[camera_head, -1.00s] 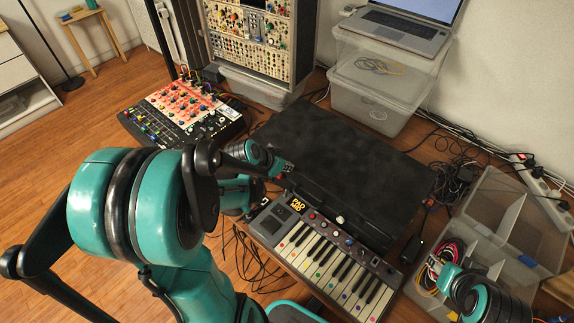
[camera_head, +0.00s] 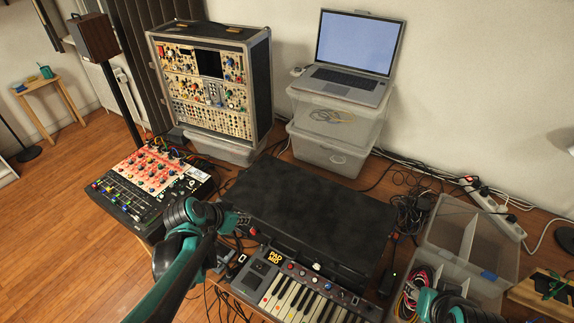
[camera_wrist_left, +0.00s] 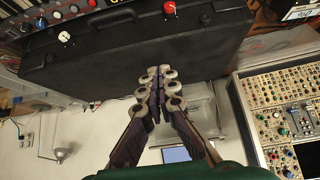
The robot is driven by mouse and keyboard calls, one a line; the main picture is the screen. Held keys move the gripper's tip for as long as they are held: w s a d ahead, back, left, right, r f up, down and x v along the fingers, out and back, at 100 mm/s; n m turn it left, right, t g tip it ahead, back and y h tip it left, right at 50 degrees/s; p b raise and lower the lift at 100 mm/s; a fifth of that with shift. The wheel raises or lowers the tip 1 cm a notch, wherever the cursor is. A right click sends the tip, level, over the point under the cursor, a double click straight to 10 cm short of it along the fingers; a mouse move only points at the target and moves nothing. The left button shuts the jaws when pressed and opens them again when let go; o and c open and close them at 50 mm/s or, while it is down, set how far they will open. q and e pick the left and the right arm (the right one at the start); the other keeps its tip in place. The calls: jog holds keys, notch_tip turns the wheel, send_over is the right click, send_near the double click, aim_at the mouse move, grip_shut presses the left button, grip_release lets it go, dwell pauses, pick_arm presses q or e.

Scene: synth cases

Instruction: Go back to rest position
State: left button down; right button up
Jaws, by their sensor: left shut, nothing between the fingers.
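My left arm comes in from the bottom left of the head view. Its gripper (camera_head: 243,222) is over the left end of the black case (camera_head: 310,205). In the left wrist view the fingers (camera_wrist_left: 160,72) are shut with nothing between them, in front of the case (camera_wrist_left: 130,50). A red knob (camera_wrist_left: 169,8) and a white knob (camera_wrist_left: 63,36) show at the case in that view. Part of my right arm shows at the bottom right of the head view, by the clear box; its fingers cannot be made out.
A keyboard (camera_head: 295,295) lies before the case. A red-topped mixer (camera_head: 150,170) stands left, a modular synth rack (camera_head: 215,85) behind. A laptop (camera_head: 350,60) sits on stacked clear bins (camera_head: 335,125). An open divided box (camera_head: 465,240) and loose cables are at right.

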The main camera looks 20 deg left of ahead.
pick_arm(q)
jog(key=shift+d, duration=0.15)
jog(key=s+d+n+y+b, duration=0.1)
jog(key=s+d+n+b, duration=0.1)
jog(key=s+d+b, duration=0.2)
jog(key=s+d, duration=0.3)
jog(key=d, duration=0.5)
jog(key=shift+s+b, duration=0.2)
jog(key=shift+b, duration=0.2)
dwell(1.1)
